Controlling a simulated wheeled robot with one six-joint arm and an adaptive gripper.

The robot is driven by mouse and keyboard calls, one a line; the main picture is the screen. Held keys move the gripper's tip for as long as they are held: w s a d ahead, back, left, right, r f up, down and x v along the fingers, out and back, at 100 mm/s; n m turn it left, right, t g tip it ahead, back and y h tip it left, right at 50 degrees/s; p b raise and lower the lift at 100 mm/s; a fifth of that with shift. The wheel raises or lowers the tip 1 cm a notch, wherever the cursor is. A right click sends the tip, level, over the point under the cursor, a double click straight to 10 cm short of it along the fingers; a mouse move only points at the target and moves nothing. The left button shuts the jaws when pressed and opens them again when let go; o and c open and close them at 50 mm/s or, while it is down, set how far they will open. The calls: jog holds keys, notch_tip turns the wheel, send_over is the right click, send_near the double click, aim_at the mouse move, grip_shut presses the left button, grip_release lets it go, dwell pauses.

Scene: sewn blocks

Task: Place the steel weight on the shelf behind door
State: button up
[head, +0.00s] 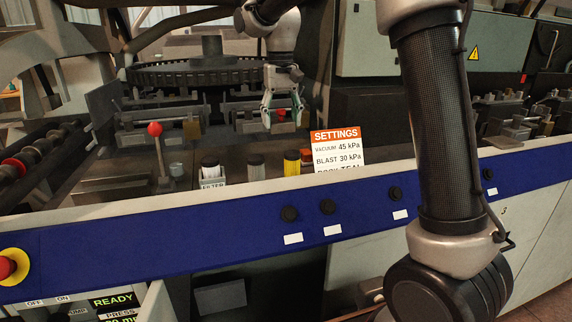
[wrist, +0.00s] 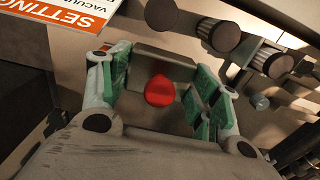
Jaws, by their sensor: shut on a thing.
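My gripper (head: 282,115) hangs above the machine's deck, behind the SETTINGS card. The knob also shows between the fingers in the head view (head: 281,113). No shelf behind a door is visible.
The SETTINGS card (head: 337,147) stands in front of my gripper. Several capped jars, one yellow (head: 291,163), stand along the deck's front edge. A red-balled lever (head: 155,129) rises at left. The blue rail (head: 240,222) carries black knobs. A red stop button (head: 6,268) is lower left.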

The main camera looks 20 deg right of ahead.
notch_tip(320, 180, down, 14)
jog(key=shift+r, duration=0.1)
dwell(0.5)
jog(key=o, duration=1.5)
jog(key=shift+c, duration=0.2)
